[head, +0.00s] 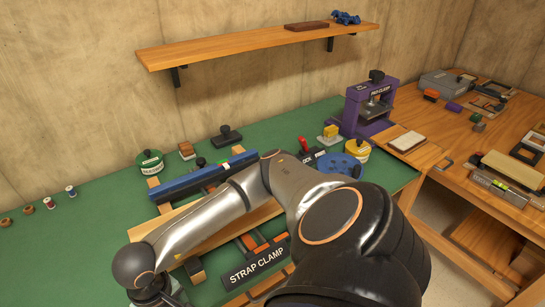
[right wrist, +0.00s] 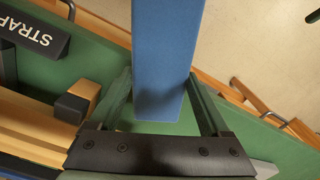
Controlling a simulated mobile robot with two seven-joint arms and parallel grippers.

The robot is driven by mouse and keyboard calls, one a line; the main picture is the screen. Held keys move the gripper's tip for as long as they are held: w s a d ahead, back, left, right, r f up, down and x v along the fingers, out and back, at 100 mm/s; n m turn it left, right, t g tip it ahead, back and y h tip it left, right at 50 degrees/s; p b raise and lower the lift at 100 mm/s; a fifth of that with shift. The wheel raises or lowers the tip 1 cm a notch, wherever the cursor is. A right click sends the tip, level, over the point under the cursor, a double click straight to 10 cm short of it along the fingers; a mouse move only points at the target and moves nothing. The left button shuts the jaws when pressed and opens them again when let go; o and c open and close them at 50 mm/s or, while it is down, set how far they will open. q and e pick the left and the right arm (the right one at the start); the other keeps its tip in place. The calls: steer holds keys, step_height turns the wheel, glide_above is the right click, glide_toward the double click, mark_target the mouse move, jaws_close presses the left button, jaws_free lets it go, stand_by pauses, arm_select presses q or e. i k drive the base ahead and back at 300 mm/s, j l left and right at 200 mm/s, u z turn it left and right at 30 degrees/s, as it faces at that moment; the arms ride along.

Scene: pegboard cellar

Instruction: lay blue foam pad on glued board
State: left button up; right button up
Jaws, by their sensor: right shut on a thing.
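My right gripper (right wrist: 160,80) is shut on the blue foam pad (right wrist: 166,45), which lies between its two fingers and runs out past the top of the right wrist view. In the head view my right arm reaches across to the lower left, and its gripper is mostly cut off at the bottom edge. A pale wooden board (head: 155,226) lies on the green bench, partly hidden behind the arm; I take it for the glued board, but no glue is clear. The held pad is apart from it. My left gripper is not in view.
A blue-and-black bar (head: 185,185) lies behind the board. The strap clamp sign (head: 256,264) stands in front. Tins, a stamp (head: 226,136) and a purple pad clamp (head: 370,105) line the back of the green bench (head: 95,215). A cluttered wooden table (head: 455,130) stands right.

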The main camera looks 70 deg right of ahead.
mark_target(408, 140)
steer(key=k, duration=0.5)
steer(key=k+z, duration=0.1)
steer(key=z, duration=0.35)
steer(key=k+z, duration=0.1)
steer(key=z, duration=0.4)
steer(key=i+l+z, duration=0.1)
steer(key=l+z, duration=0.25)
steer(key=l, duration=0.3)
steer(key=i+l, duration=0.1)
steer(key=l, duration=1)
steer(key=i+l, duration=0.15)
steer(key=l, duration=0.35)
